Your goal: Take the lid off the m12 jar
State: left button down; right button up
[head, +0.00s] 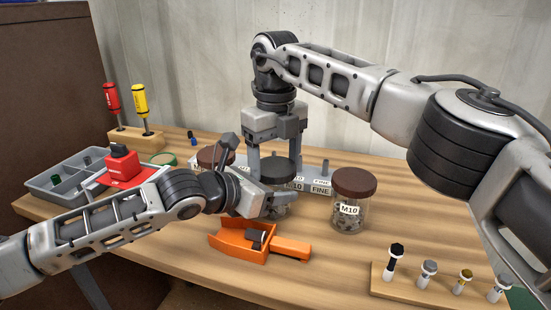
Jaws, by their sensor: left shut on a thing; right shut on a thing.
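A clear jar (279,210) with a dark lid (278,171) stands mid-table; its label is hidden, so I cannot read whether it is the M12 jar. My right gripper (275,168) comes down from above and is shut on the dark lid, one finger on each side. My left gripper (268,197) reaches in from the left, shut on the jar's body just below the lid. Its fingers hide much of the glass. I cannot tell whether the lid is still seated on the rim.
A brown-lidded M10 jar (349,203) stands close on the right, another brown-lidded jar (212,157) behind left. An orange scoop (240,246) lies in front. A grey labelled rack (318,183) is behind. A bolt stand (425,289) is front right; a grey tray (55,185) is left.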

jog(key=o, duration=1.1)
jog(key=shift+a, duration=0.1)
